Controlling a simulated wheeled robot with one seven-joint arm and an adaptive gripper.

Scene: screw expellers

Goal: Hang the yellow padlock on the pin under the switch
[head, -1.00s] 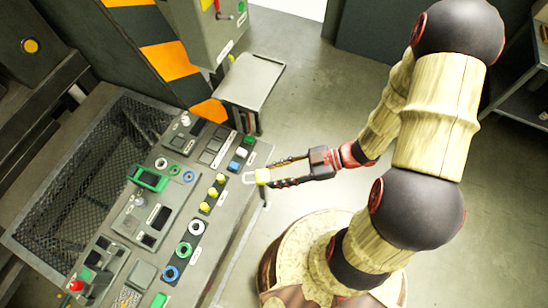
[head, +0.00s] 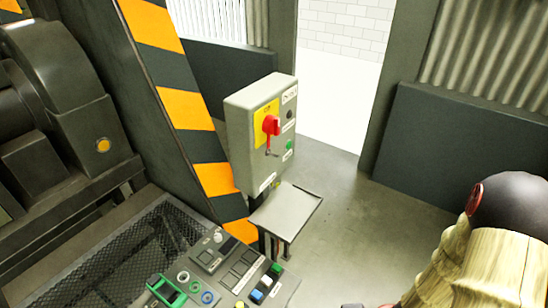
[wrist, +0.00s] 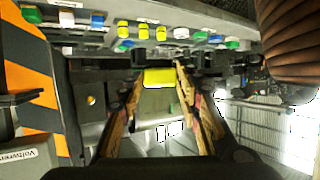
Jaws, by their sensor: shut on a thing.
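The yellow padlock (wrist: 159,78) is held between the fingertips of my gripper (wrist: 159,72) in the wrist view. Its shackle cannot be made out clearly there. The red switch (head: 271,125) is on a yellow plate (head: 262,112) on the front of a grey box (head: 245,135) in the head view. A small thin pin (head: 269,152) sticks out just under the switch, and nothing hangs on it. The gripper and the padlock are outside the head view, where only my arm shows at the lower right.
A grey shelf (head: 290,208) stands just below the box. The control panel (head: 225,285) with coloured buttons is at the bottom. A striped post (head: 185,95) stands left of the box. The floor (head: 350,215) to the right is free.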

